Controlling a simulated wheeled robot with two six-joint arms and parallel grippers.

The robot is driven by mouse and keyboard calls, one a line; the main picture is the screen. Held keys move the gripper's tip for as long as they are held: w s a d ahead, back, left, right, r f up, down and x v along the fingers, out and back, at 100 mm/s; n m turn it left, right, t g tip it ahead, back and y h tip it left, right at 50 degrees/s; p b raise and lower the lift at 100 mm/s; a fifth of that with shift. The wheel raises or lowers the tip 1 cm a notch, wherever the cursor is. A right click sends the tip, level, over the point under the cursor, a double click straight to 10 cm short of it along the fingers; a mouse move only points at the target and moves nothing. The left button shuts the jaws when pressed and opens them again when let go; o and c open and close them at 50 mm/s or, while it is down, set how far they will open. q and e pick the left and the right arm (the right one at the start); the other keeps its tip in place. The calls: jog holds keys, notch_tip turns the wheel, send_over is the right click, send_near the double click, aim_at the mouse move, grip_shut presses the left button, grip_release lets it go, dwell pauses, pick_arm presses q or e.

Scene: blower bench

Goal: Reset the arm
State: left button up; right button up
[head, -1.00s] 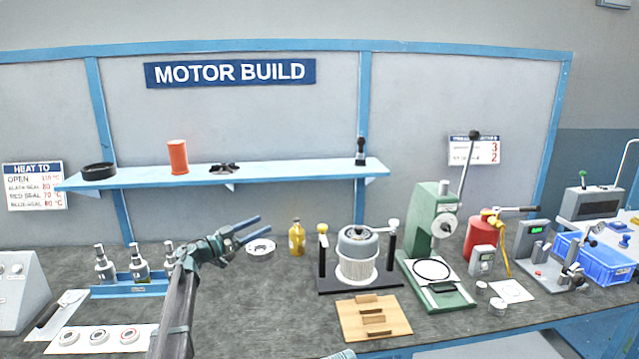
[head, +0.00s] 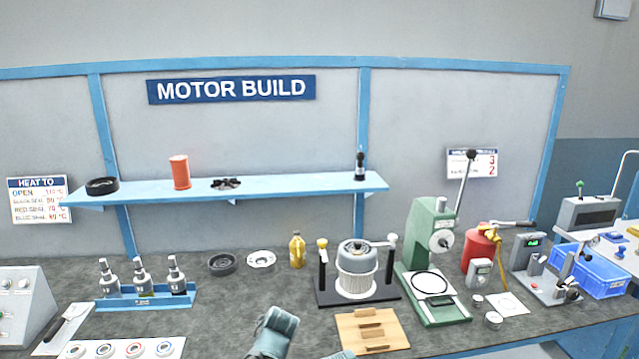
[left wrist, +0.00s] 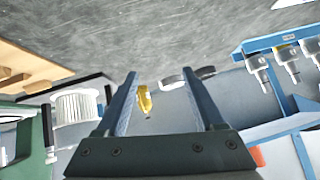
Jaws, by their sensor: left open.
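My left gripper (left wrist: 160,80) shows in the left wrist view with its two dark fingers spread apart and nothing held between them. Beyond the fingers are the yellow bottle (left wrist: 145,100) and the round dark and pale rings, apart from the gripper. My right gripper's fingers are not in view.
Bare bench lies at front centre.

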pick_arm(q)
jog(key=s+d+f+m+g, duration=0.1)
jog(key=s+d+g, duration=0.1)
jog(key=s, duration=0.7)
jog(key=s+d+f+m+g+h+p, duration=0.1)
jog(key=s+g, duration=0.3)
jog(key=s, duration=0.5)
jog(key=s+d+f+m+g, duration=0.2)
jog(key=s+d+g, duration=0.1)
jog(key=s, duration=0.5)
jog(key=shift+s+d+f+h+p, duration=0.3)
jog(key=shift+s+d+f+p, duration=0.05)
jog(key=shift+s+d, duration=0.1)
jog(key=shift+w, duration=0.15)
